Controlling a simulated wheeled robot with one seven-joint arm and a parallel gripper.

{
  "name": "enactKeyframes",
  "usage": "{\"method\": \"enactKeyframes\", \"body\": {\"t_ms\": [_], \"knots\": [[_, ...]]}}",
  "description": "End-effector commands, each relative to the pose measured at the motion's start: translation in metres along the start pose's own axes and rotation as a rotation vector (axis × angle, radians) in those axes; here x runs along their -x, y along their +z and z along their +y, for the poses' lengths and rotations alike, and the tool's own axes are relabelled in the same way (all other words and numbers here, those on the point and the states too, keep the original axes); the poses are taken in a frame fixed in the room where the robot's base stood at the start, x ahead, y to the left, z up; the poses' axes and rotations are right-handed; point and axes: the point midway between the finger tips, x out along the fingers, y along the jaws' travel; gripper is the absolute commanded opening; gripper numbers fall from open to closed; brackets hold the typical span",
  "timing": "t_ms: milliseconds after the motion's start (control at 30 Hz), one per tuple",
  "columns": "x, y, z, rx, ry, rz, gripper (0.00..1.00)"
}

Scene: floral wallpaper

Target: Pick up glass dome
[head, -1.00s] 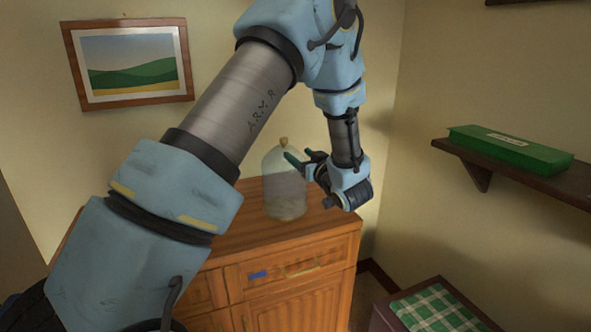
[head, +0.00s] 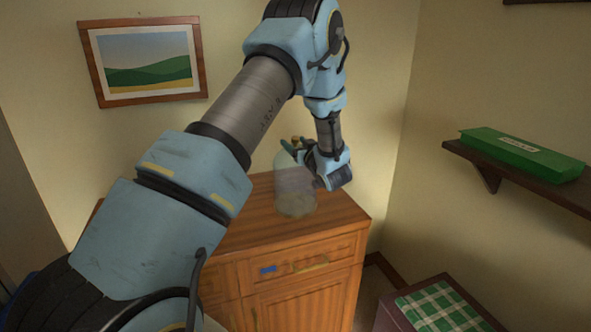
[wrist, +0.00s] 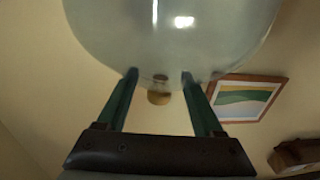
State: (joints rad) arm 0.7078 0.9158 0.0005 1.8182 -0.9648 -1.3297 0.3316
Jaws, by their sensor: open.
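The glass dome (head: 294,196) is a clear, tall, rounded cover with a small tan knob on top, standing upright on the wooden cabinet (head: 345,213). My gripper (head: 293,147) is at the upper part of the dome, reaching in from the right. Its two green fingers are open. In the wrist view the dome (wrist: 170,30) fills the top of the picture, and its knob (wrist: 158,97) appears between the fingers of my gripper (wrist: 158,75). I cannot tell whether the fingertips touch the glass. The lower right side of the dome is close to my wrist.
The cabinet top is otherwise clear where it shows. A dark shelf (head: 520,178) with a green box (head: 522,155) juts from the right wall. A low dark piece with a green checked cloth (head: 440,308) stands at the lower right. A framed picture (head: 146,62) hangs behind.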

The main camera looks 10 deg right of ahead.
Motion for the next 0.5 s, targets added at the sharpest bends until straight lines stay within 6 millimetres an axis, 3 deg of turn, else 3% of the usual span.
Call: {"method": "enactKeyframes", "body": {"t_ms": [100, 500], "knots": [[0.0003, 0.0003, 0.0001, 0.0, 0.0, 0.0, 0.67], [0.0006, 0.0007, -0.0001, -0.001, 0.0, -0.001, 0.22]]}}
